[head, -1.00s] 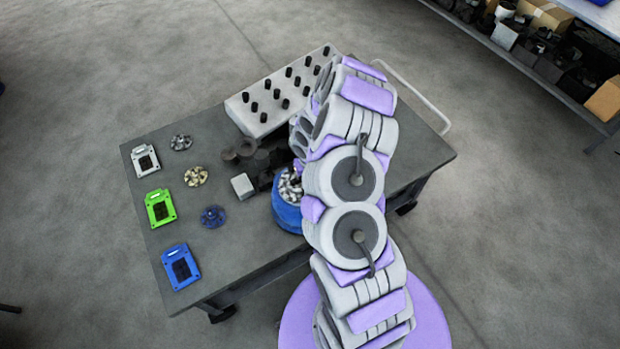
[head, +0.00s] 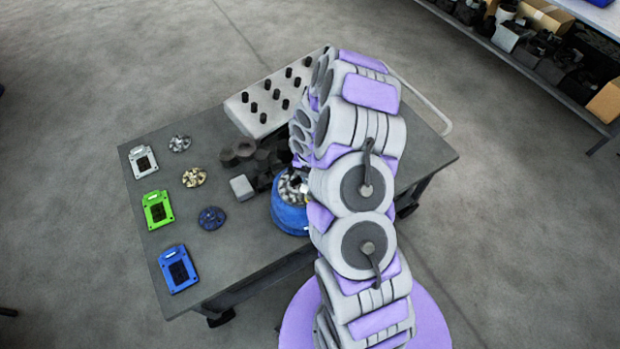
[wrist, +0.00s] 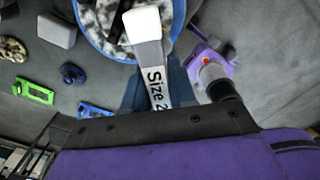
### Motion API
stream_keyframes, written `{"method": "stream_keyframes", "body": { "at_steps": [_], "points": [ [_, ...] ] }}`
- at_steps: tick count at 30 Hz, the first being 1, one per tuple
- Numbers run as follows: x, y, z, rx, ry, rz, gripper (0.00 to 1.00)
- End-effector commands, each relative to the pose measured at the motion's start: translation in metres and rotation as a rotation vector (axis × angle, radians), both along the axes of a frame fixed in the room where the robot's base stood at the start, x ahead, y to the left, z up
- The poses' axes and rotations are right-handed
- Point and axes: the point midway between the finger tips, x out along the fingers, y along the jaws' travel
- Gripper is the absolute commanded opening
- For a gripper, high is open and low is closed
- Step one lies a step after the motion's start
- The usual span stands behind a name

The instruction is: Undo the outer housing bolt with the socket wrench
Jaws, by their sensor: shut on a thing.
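My gripper (wrist: 160,92) is shut on a tool with a pale handle, the socket wrench (wrist: 155,70), printed "Size 2" with the rest of the label cut off. The wrench's white end lies over the blue round housing (wrist: 92,40) in the wrist view. In the head view the blue housing (head: 290,218) stands near the table's front edge, with grey metal parts inside, partly behind my arm. My gripper is hidden by the arm there. I cannot make out the outer housing bolt or whether the wrench touches it.
The table (head: 235,250) holds white, green (head: 157,210) and blue (head: 179,268) plates and several round parts on the left. A pale block (head: 242,187) and dark parts lie beside the housing. A white rack (head: 255,118) with black pegs stands behind. Bare table lies in front left.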

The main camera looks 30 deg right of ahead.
Motion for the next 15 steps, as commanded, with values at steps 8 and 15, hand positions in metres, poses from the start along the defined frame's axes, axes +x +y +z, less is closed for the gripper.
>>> {"method": "stream_keyframes", "body": {
  "at_steps": [8,15],
  "points": [
    [0.0006,-0.0006,-0.0024,-0.001,0.000,-0.262,0.00],
    [0.0006,-0.0005,-0.0026,-0.001,0.001,-0.495,0.00]
  ]
}}
